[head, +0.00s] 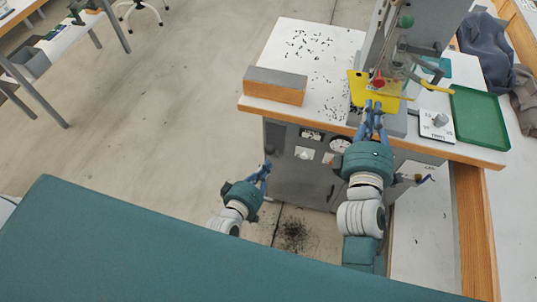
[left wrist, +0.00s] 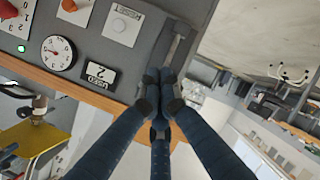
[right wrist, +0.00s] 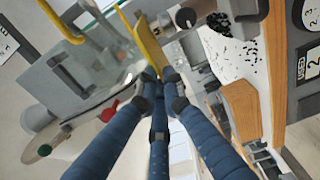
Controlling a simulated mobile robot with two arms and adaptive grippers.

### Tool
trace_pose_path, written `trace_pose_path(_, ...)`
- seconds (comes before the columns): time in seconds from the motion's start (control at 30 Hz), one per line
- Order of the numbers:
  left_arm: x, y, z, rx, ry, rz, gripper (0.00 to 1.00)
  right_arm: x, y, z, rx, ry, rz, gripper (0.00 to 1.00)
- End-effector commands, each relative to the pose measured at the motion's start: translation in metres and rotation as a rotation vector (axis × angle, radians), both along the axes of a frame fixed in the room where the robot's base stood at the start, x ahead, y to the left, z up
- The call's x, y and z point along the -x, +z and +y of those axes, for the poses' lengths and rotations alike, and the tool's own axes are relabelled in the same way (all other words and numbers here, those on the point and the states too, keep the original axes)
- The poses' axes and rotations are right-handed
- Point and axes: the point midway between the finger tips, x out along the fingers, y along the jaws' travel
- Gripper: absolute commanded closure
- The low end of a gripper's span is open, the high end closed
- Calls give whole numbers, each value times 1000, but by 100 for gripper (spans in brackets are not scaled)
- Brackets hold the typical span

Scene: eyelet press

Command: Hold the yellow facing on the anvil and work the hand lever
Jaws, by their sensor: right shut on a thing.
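The facing shows edge-on at the fingertips in the right wrist view (right wrist: 142,38). The anvil under it is hidden. A red knob (head: 378,82) sits just above the facing, and a bar with a yellow grip (head: 437,88) sticks out to the right; I cannot tell which is the hand lever. My left gripper (head: 265,168) is low before the cabinet's left front, fingertips together and seemingly empty. A grey bar (left wrist: 177,45) is just beyond its fingertips.
A grey block with a wooden front (head: 275,88) stands at the bench's left edge. A gauge (left wrist: 58,52) and a counter (left wrist: 101,74) are on the cabinet front.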

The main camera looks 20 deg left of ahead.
Motion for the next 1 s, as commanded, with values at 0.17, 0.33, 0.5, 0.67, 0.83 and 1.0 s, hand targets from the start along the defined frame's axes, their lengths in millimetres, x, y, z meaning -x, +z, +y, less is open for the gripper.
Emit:
trace_pose_path(0.17, 0, 0, 0, 0, 0, 0, 100, 0, 0, 0, 0, 0, -1, 100)
trace_pose_path(0.33, -3, 2, 0, 0, 1, -1, 100, 0, 0, 0, 0, 0, -1, 100)
trace_pose_path(0.5, -8, 5, 0, 0, 1, -2, 100, 0, 0, 0, 0, 0, -1, 100)
trace_pose_path(0.67, -8, 4, 0, 0, 1, -1, 100, 0, 0, 0, 0, 0, -1, 100)
trace_pose_path(0.83, -8, 4, 0, 0, 0, 0, 100, 0, 0, 0, 0, 0, -1, 100)
trace_pose_path(1.0, -9, 5, 0, 0, 0, 0, 100, 0, 0, 0, 0, 0, -1, 100)
